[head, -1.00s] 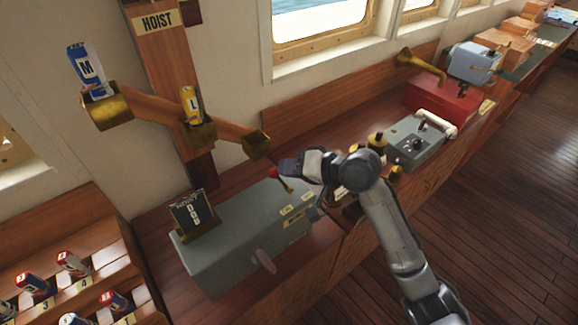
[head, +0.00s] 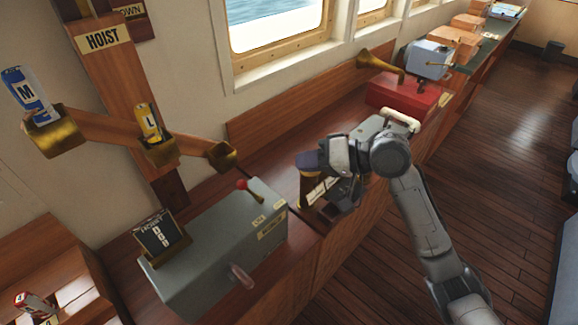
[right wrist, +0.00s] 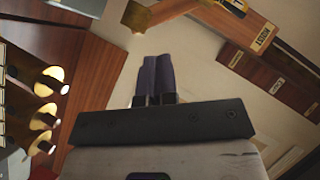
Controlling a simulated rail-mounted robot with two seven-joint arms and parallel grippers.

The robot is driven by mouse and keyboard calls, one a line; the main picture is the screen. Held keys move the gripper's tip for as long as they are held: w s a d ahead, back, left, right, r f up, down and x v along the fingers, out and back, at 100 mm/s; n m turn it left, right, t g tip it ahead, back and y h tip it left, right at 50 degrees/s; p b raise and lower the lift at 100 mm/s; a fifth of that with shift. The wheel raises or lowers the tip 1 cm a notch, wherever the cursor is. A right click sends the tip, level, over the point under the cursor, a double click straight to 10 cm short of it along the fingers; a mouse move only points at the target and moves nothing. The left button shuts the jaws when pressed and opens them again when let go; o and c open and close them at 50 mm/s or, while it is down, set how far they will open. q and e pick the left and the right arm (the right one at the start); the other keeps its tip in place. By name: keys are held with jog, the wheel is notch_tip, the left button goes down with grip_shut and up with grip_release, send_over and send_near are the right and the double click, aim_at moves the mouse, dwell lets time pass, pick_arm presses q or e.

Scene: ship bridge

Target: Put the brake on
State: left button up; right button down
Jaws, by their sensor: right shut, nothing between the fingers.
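The grey hoist box (head: 205,265) sits on the wooden counter below the post signed HOIST. A lever with a red knob (head: 242,184) stands on its top, tilted toward the upper left. Small pale labels (head: 262,220) lie beside the lever; I cannot read them. A pinkish handle (head: 242,277) sticks out of the front side. My right gripper (head: 308,162) is shut and empty, above the counter to the right of the lever and apart from it. Its dark fingers also show together in the right wrist view (right wrist: 157,78). My left gripper is not in view.
A red box (head: 405,92) stands farther along the counter.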

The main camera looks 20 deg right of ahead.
jog(key=shift+s+d+r, duration=0.25)
jog(key=shift+s+d, duration=0.1)
jog(key=shift+d, duration=0.1)
dwell(0.3)
